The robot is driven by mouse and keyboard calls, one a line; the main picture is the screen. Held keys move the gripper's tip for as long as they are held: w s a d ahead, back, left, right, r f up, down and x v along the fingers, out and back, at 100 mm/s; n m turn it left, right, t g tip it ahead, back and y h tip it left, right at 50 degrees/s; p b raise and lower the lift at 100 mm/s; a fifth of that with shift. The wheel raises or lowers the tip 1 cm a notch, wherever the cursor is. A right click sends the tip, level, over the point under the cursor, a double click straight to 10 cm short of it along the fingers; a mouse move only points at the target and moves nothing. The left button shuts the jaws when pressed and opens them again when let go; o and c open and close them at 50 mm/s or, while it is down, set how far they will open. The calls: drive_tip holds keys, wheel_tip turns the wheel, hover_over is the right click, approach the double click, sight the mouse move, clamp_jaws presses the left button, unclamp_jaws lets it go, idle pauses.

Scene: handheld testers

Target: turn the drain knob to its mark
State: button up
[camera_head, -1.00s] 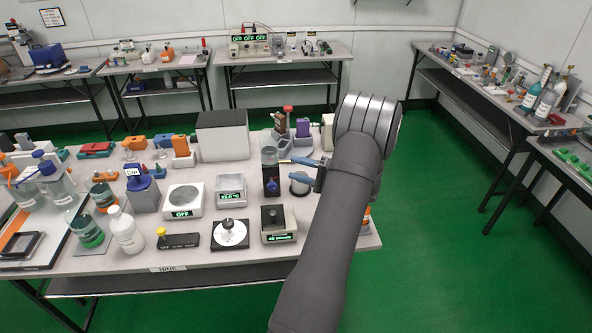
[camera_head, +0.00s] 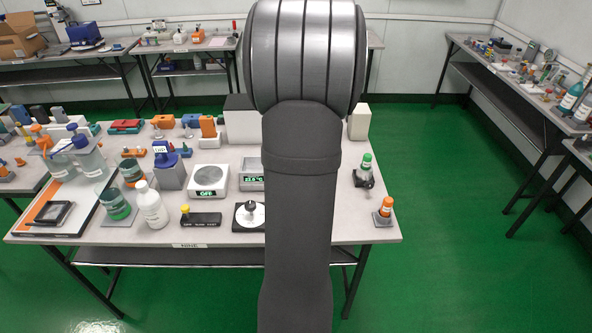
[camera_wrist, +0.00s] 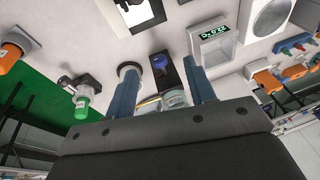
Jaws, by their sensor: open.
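In the wrist view a blue knob (camera_wrist: 160,63) sits on the front of a black stand (camera_wrist: 168,77) with a clear glass vessel (camera_wrist: 175,98); I take this for the drain knob. Its mark is too small to make out. My gripper (camera_wrist: 160,68) is open and empty, with one blue finger on each side of the knob and stand. I cannot tell how far the fingertips are from the knob. In the head view my arm hides the gripper, knob and stand.
A round piece (camera_wrist: 129,70) is close beside the left finger. A green-capped bottle (camera_head: 365,168) stands in a black holder, and an orange-capped one (camera_head: 385,207) is near the right edge. A display tray (camera_head: 250,180) and a balance (camera_head: 208,181) are left of my arm.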

wheel_tip(320, 180, up, 4)
drive_tip(key=w+t+h, duration=0.1)
drive_tip(key=t+h, duration=0.1)
drive_tip(key=shift+n, duration=0.4)
drive_tip(key=x, duration=1.7)
drive_tip(key=shift+w+a+f, duration=0.25)
drive_tip(key=shift+f, duration=0.05)
drive_tip(key=c, duration=1)
